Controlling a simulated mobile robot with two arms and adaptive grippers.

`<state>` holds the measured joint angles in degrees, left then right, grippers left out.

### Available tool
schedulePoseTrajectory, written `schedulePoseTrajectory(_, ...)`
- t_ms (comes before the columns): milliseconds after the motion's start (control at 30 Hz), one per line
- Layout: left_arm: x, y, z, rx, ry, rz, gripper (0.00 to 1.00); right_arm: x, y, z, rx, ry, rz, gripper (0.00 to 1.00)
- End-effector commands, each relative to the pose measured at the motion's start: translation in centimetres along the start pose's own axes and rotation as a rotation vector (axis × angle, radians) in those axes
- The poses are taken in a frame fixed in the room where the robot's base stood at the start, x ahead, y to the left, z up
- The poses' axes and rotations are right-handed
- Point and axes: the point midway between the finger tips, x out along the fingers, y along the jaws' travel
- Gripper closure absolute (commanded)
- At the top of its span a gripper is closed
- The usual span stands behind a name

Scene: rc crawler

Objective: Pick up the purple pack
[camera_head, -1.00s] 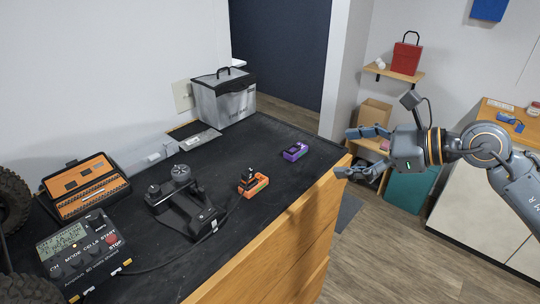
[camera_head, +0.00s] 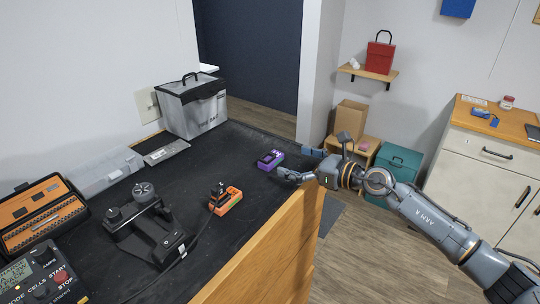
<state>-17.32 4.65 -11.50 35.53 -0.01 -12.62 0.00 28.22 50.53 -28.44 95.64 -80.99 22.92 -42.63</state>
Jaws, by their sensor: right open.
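The purple pack (camera_head: 270,160) lies on the black top of the workbench (camera_head: 235,160), near its right edge. It has a dark face with light marks. My right gripper (camera_head: 295,165) is open, just right of the pack, with its fingers pointing left toward it. One finger is above the bench edge near the pack's right side; I cannot tell whether it touches. The jaws look empty. My left gripper is out of view.
An orange pack (camera_head: 226,201) lies nearer on the bench, left of the purple one. A black stand (camera_head: 150,235), a charger (camera_head: 45,275), an orange organizer case (camera_head: 42,210) and a grey box (camera_head: 193,108) stand on the left. The bench's wooden side (camera_head: 270,245) drops to the floor.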

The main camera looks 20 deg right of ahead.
Motion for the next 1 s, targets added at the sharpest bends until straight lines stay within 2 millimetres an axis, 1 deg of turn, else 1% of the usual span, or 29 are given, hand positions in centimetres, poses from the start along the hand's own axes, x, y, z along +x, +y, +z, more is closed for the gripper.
schedulePoseTrajectory(167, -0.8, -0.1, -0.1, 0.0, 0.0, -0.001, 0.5, 1.3, 0.2, 0.3, 0.001, -0.001, 0.001, 0.02)
schedulePoseTrajectory(300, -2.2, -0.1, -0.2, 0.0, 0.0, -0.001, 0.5, 3.4, 0.6, 0.5, 0.003, -0.001, 0.002, 0.02)
schedulePoseTrajectory(433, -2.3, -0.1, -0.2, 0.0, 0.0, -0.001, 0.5, 5.1, 0.6, 0.2, 0.001, -0.001, 0.001, 0.02)
schedulePoseTrajectory(533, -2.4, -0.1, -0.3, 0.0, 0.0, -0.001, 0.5, 5.7, 0.6, 0.0, -0.001, 0.001, 0.001, 0.02)
schedulePoseTrajectory(733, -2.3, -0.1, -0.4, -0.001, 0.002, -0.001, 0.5, 5.7, 0.6, -0.1, -0.002, 0.002, 0.001, 0.02)
schedulePoseTrajectory(767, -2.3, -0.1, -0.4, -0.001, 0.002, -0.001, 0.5, 5.7, 0.6, -0.1, -0.002, 0.002, 0.001, 0.04)
schedulePoseTrajectory(800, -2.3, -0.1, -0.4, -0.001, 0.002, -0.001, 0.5, 5.7, 0.6, -0.1, -0.002, 0.001, 0.001, 0.12)
schedulePoseTrajectory(867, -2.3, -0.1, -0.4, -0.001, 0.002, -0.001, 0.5, 5.7, 0.6, -0.1, -0.002, 0.001, 0.001, 0.24)
schedulePoseTrajectory(900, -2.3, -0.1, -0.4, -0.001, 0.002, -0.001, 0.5, 5.7, 0.6, -0.1, -0.002, 0.001, 0.001, 0.32)
schedulePoseTrajectory(967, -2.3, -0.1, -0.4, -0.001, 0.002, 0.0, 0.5, 5.7, 0.6, -0.1, -0.002, 0.001, 0.001, 0.44)
schedulePoseTrajectory(1000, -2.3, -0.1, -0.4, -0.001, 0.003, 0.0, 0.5, 5.7, 0.6, -0.1, -0.001, 0.001, 0.001, 0.53)
